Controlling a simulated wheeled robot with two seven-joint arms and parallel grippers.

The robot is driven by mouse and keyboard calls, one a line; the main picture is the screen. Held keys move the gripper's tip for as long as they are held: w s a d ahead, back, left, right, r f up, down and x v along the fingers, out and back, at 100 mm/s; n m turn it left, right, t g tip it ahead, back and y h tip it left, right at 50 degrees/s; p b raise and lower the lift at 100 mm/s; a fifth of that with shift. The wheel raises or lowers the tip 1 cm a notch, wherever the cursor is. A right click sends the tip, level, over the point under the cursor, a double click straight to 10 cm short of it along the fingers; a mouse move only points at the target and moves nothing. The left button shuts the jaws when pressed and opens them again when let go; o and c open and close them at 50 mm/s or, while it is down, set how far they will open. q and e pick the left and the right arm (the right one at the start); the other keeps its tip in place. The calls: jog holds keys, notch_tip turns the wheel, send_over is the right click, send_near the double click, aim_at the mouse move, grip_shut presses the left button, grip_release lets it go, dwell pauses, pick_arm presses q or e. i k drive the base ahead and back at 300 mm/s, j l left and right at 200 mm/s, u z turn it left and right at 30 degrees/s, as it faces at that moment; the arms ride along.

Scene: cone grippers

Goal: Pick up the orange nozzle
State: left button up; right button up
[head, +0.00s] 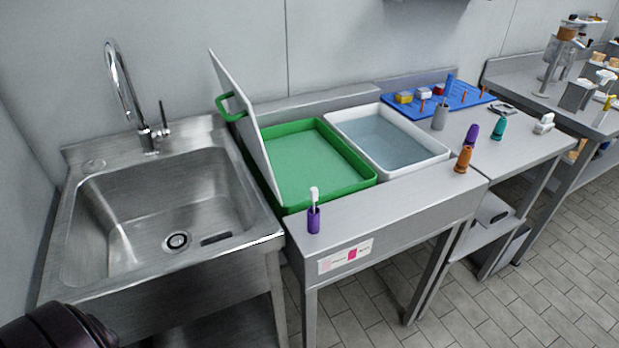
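The orange nozzle (463,160) stands upright on the steel table near its front edge, right of the white basin. A purple nozzle (471,135) stands just behind it, and a teal nozzle (499,128) stands farther right. Nothing touches the orange nozzle from the front, and its whole front side shows. Neither of my grippers is in view. A dark rounded part at the bottom left corner looks like part of my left arm.
A green tray (363,178) with a raised white lid (243,125) and a white basin (437,155) of water lie left of the nozzle. A purple cup (313,222) holds a brush. A grey cup (440,117) and blue tray (459,96) stand behind. A sink (120,215) is left.

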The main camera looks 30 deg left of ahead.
aim_at(462, 166)
jog(key=i+l+u, duration=0.15)
jog(key=i+l, duration=0.45)
jog(key=i+l+u, duration=0.1)
jog(key=i+l, duration=0.45)
jog(key=l, duration=0.1)
